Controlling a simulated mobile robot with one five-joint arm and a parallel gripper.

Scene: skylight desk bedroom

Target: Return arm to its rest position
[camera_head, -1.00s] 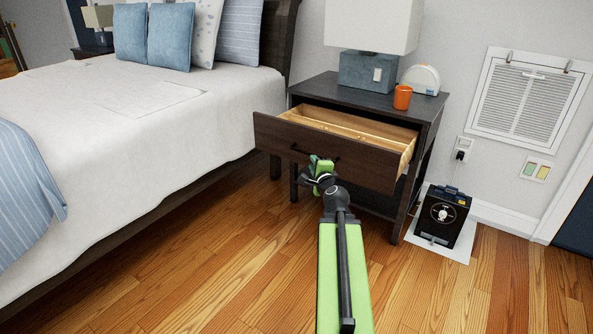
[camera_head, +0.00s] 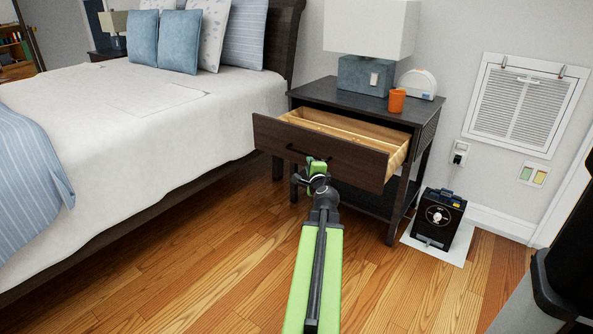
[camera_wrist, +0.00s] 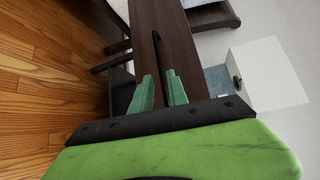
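My green and black arm (camera_head: 319,250) reaches forward over the wooden floor to the drawer of the dark nightstand. My gripper (camera_head: 317,165) is just in front of the drawer front, near its dark handle (camera_head: 294,153); I cannot tell from the head view whether they touch. In the wrist view my gripper (camera_wrist: 162,88) shows two green fingers apart with a gap between them, and a dark bar, seemingly the handle (camera_wrist: 171,56), lies beyond the gap. The drawer (camera_head: 325,146) is pulled open, and the visible part of its inside looks empty.
The nightstand top (camera_head: 350,98) holds a lamp (camera_head: 368,40), an orange cup (camera_head: 397,100) and a white rounded device (camera_head: 418,84). A bed (camera_head: 120,140) fills the left. A black box (camera_head: 438,217) stands on a white mat right of the nightstand. Floor (camera_head: 215,275) in front is clear.

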